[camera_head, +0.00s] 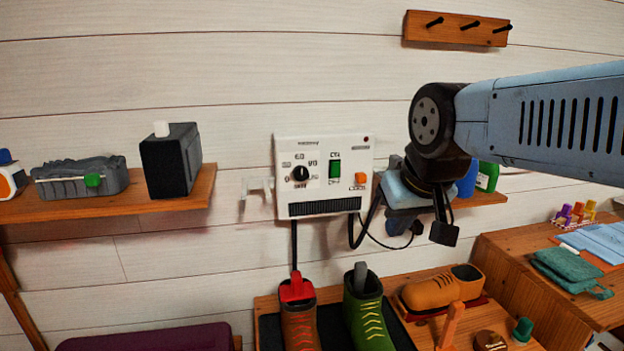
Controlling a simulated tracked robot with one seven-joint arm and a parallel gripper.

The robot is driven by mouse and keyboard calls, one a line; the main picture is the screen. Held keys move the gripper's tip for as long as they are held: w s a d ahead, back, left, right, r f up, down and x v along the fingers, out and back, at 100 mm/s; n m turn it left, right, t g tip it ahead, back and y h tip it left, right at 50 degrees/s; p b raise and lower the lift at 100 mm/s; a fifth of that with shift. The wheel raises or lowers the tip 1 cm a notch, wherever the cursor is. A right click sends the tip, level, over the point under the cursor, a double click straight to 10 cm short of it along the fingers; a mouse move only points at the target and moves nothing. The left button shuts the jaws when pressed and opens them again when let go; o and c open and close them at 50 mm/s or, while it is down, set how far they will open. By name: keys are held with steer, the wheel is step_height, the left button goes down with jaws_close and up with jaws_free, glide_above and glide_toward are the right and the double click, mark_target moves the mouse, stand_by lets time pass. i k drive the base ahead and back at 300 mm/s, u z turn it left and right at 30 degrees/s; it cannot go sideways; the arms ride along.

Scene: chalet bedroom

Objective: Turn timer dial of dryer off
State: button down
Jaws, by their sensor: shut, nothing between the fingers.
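The dryer control box (283,208) is a white panel on the plank wall, in the middle of the head view. Its black round timer dial (300,174) sits on the left half, with printed marks around it. The marks and the dial's exact setting are too small to read surely. My gripper (408,222) is right of the box, below my wrist, apart from the dial. It is shut and empty. Its fingers are partly hidden and hard to make out.
A cable and a hose run down from the box towards boots (366,318) on a rack below. A wall shelf (120,207) at left holds a black box (171,162) and a grey case (80,179). The space before the dial is clear.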

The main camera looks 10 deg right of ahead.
mark_target(300, 173)
steer(key=z, duration=0.15)
steer(key=k, duration=0.5)
steer(key=z, duration=1.1)
steer(key=k, duration=0.7)
steer(key=u, duration=0.65)
steer(key=i, duration=0.5)
steer(key=u, duration=0.05)
